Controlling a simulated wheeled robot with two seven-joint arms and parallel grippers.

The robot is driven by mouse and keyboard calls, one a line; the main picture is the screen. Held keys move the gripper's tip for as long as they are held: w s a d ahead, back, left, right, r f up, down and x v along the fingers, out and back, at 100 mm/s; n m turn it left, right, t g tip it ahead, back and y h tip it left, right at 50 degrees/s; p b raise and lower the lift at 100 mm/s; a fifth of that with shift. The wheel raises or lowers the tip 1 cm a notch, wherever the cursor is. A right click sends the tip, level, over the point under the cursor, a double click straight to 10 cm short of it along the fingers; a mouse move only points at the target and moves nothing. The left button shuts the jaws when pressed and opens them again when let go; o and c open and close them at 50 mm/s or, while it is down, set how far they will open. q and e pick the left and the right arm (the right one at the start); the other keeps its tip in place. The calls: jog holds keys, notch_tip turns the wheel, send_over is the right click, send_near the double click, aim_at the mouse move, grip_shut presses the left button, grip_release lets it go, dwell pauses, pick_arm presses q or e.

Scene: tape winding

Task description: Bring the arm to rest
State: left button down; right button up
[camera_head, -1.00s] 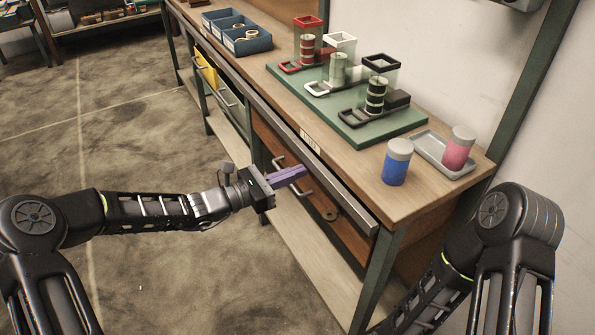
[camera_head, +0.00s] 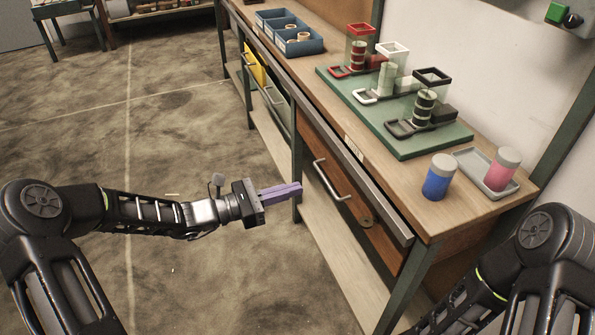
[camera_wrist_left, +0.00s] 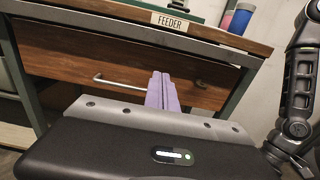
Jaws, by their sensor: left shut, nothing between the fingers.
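My left gripper (camera_head: 297,189) has purple fingers that are shut together with nothing between them. It is held out in front of the workbench, level with the wooden drawer front (camera_head: 330,183) and to the left of its handle. In the left wrist view the purple fingers (camera_wrist_left: 162,92) point at the drawer front, below a label reading FEEDER (camera_wrist_left: 170,22). My right arm (camera_head: 535,235) shows at the lower right of the head view, but its gripper is out of the picture.
The workbench top (camera_head: 385,190) carries a green board (camera_head: 445,143) with red, white and black holders. A blue jar (camera_head: 438,178), a grey tray (camera_head: 470,160) with a pink jar (camera_head: 502,168), and a blue bin (camera_head: 300,46) with tape rolls stand on it. Open floor lies left.

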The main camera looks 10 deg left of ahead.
pick_arm(q)
jog(key=s+f+m+g+y, duration=0.45)
jog(key=s+f+m, duration=0.45)
jog(key=f, duration=0.6)
jog(key=s+f+m+g+y, duration=0.3)
jog(key=s+f+m+y, duration=0.35)
jog(key=s+f, duration=0.7)
jog(key=s+d+f+m+g, duration=0.2)
jog(key=s+d+f+m, duration=0.1)
jog(key=s+d+m, duration=0.3)
notch_tip(320, 180, up, 19)
jog(key=m+p, duration=0.1)
jog(key=p, duration=1.7)
jog(key=shift+s+a+f+t, duration=0.15)
jog(key=shift+s+a+t, duration=0.2)
